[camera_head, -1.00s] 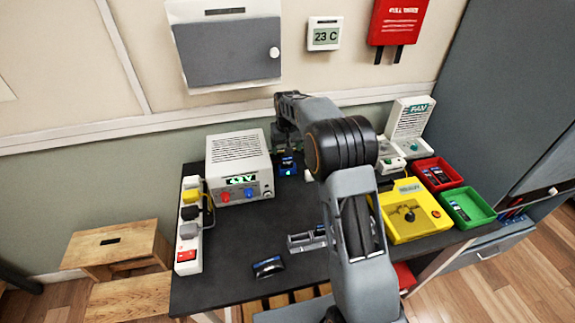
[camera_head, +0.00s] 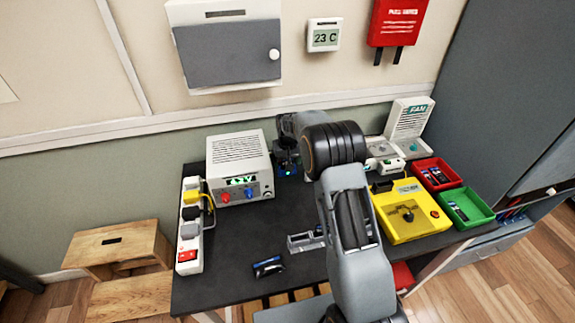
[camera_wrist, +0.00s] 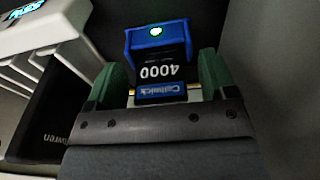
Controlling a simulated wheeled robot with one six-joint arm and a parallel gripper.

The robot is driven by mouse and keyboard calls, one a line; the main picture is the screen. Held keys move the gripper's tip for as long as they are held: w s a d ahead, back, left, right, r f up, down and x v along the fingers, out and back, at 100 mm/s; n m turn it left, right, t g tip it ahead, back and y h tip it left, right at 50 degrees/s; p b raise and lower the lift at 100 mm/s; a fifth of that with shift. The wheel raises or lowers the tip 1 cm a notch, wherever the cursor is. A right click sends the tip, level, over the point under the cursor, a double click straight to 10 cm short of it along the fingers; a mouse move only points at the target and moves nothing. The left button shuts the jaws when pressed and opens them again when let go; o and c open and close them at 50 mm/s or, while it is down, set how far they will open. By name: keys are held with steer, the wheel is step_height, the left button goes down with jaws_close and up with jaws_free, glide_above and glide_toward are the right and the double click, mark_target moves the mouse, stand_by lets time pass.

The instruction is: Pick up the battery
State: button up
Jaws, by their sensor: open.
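A blue and black battery (camera_wrist: 160,68) marked 4000 lies between the green fingers of my open gripper (camera_wrist: 161,76) in the wrist view. A small green light glows at its far end. I cannot tell whether the fingers touch its sides. In the head view my gripper (camera_head: 287,152) is low over the back of the table, beside the power supply, and mostly covers the blue battery (camera_head: 288,172). Another dark blue piece (camera_head: 268,266) lies near the table's front edge.
The white power supply (camera_head: 240,160) stands close left of my gripper. A power strip (camera_head: 189,240) lies at the left edge. A grey holder (camera_head: 303,242) sits mid-table. At right are a yellow box (camera_head: 410,228), a red tray (camera_head: 455,181) and a green tray (camera_head: 485,213).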

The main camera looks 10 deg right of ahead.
steer(key=c, duration=1.1)
steer(key=shift+r, duration=0.1)
